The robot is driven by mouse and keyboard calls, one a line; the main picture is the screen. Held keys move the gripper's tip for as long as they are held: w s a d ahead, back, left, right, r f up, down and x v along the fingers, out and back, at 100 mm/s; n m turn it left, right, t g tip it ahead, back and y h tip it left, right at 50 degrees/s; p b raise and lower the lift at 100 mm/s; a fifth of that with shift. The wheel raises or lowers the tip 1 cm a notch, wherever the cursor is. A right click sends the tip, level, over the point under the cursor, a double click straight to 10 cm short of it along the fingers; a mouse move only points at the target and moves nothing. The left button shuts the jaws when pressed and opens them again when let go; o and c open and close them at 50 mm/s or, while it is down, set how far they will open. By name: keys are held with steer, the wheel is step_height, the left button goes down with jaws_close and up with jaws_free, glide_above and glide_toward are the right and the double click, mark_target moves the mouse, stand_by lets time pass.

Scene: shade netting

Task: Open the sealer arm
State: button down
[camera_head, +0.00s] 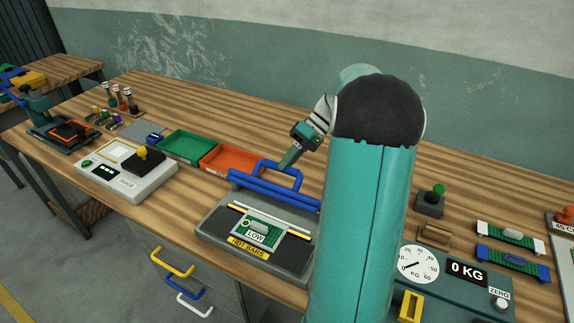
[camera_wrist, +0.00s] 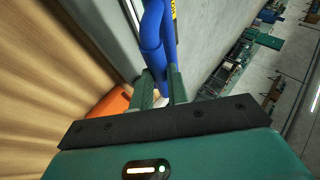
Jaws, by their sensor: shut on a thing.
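The sealer (camera_head: 215,226) is a grey box on the bench with dark pads, a "LOW" plate and a "HOT BARS" label on top. Its blue sealer arm (camera_head: 262,190) lies along the rear edge in the head view, with a looped blue handle rising from it. The top plate in front of the arm is uncovered. My gripper (camera_head: 289,160) is shut on the blue handle at the loop's upper right. In the wrist view, the blue bar (camera_wrist: 152,40) runs between the two green fingers of my gripper (camera_wrist: 162,80). My arm hides the sealer's right end.
An orange tray (camera_head: 228,158) and a green tray (camera_head: 186,145) sit left of the sealer. A grey device with a black and yellow knob (camera_head: 143,155) is farther left. A scale (camera_head: 466,292) stands right. Bare wood lies behind the sealer.

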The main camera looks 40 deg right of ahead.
steer(key=shift+w+d+f, duration=0.2)
steer(key=shift+d+f, duration=0.55)
steer(key=shift+f, duration=0.1)
steer(key=shift+d, duration=0.1)
steer(key=c, duration=1.4)
jaws_free()
steer(key=shift+w, duration=0.1)
steer(key=shift+o, duration=0.2)
steer(key=shift+r, duration=0.15)
steer(key=v, duration=1.3)
steer(key=shift+d+r, duration=0.25)
steer(key=shift+r, duration=0.05)
